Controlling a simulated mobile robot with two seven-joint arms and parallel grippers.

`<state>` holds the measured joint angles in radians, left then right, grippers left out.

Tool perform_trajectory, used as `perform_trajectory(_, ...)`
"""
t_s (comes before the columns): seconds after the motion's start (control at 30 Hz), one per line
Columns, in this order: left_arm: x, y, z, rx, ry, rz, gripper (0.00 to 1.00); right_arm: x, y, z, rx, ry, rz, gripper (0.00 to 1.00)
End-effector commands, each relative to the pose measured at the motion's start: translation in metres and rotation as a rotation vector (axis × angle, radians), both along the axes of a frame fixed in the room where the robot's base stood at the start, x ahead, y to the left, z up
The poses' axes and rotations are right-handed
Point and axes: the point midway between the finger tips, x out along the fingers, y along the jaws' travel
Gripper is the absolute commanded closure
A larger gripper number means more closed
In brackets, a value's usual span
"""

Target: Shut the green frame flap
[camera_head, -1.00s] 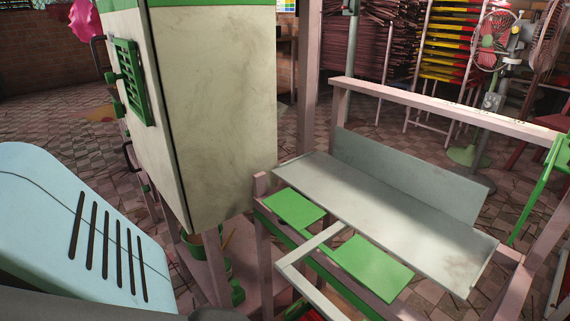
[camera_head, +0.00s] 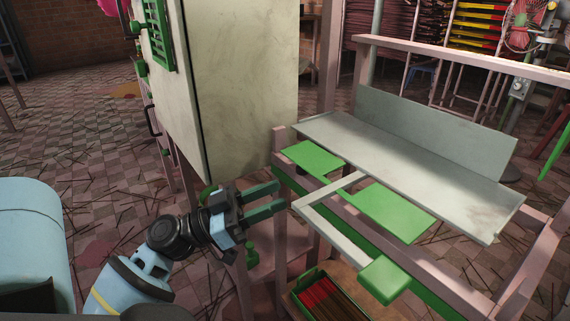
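My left gripper (camera_head: 281,194) reaches in from the lower left with its two dark green fingers apart and nothing between them. Its tips point right, toward a pale grey bar frame (camera_head: 322,222) that juts out from the stand. I see two flat green plates, one behind (camera_head: 313,158) and one in front (camera_head: 397,212), beside the grey frame's crossbar. A green block (camera_head: 385,279) sits at the frame's near corner. The fingers appear just left of the frame; I cannot tell whether they touch it. Which green part is the flap is not clear. My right gripper is out of view.
A grey tray with an upright back (camera_head: 410,170) lies on the pink stand (camera_head: 460,290). A tall cream cabinet (camera_head: 240,90) stands behind my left gripper. A green-rimmed box of sticks (camera_head: 325,298) sits below. Open tiled floor lies at left.

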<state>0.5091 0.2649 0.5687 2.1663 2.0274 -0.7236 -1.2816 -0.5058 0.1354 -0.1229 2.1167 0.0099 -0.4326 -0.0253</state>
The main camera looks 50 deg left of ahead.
Motion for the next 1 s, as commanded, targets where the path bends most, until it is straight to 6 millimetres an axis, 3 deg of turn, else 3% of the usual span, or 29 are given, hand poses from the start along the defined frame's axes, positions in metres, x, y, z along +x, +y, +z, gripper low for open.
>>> perform_trajectory(0.1,-0.001,0.005,0.017,-0.007,-0.062,-0.003,0.61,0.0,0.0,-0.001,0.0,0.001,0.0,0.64)
perform_trajectory(0.37,0.002,0.004,0.022,-0.008,-0.072,-0.006,0.61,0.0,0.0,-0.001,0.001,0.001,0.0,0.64)
perform_trajectory(0.8,0.049,-0.021,0.044,-0.007,-0.071,-0.007,0.61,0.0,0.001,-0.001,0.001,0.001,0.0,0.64)
perform_trajectory(1.0,0.061,-0.027,0.049,-0.008,-0.07,-0.005,0.61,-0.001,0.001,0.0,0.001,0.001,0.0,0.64)
